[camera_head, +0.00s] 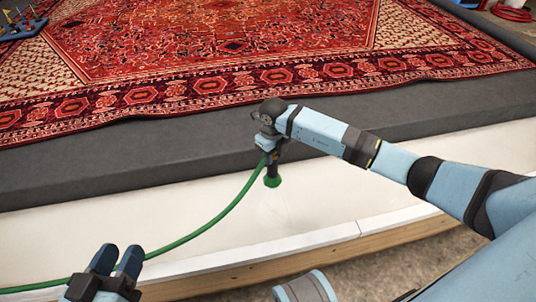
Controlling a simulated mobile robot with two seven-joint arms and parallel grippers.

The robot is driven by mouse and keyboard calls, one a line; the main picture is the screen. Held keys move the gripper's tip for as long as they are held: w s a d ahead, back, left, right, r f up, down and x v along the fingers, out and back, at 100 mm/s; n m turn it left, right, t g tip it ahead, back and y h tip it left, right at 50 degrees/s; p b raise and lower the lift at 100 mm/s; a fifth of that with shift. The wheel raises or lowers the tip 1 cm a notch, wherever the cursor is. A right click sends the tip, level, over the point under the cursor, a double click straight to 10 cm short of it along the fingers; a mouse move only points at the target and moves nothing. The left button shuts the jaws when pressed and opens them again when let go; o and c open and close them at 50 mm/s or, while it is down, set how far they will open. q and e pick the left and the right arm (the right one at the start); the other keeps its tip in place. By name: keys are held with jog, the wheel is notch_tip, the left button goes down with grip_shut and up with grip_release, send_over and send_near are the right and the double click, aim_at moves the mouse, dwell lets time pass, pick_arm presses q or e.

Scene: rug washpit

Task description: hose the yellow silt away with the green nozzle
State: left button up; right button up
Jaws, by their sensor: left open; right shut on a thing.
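The green nozzle (272,181) points down over the white pit floor (190,222), its flared green tip lowest. My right gripper (269,153) is shut on the nozzle's dark body and hides part of it. A green hose (215,220) runs from it down and left along the pit to the left edge. My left gripper (117,259) is open and empty at the lower left, close to the hose in the picture; I cannot tell whether they touch. No yellow silt can be made out on the visible floor.
A red patterned rug (225,45) lies on a dark platform (130,160) behind the pit. A white and wooden rim (300,247) borders the pit in front. A blue rack (20,25) with small colourful items is at the upper left. A red coil (512,11) lies upper right.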

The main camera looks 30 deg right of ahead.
pick_arm(q)
jog(key=shift+a+r+n+t+p, duration=0.15)
jog(key=shift+r+t+p, duration=0.25)
jog(key=shift+r+p, duration=0.5)
jog(key=shift+d+r+n+t+p, duration=0.15)
jog(key=shift+r+t+p, duration=0.35)
jog(key=shift+r, duration=0.55)
pick_arm(e)
jog(key=s+d+r, duration=0.1)
jog(key=d+r, duration=0.3)
jog(key=d, duration=0.3)
jog(key=shift+s+d, duration=0.35)
jog(key=shift+s, duration=0.05)
pick_arm(q)
jog(key=shift+a, duration=0.1)
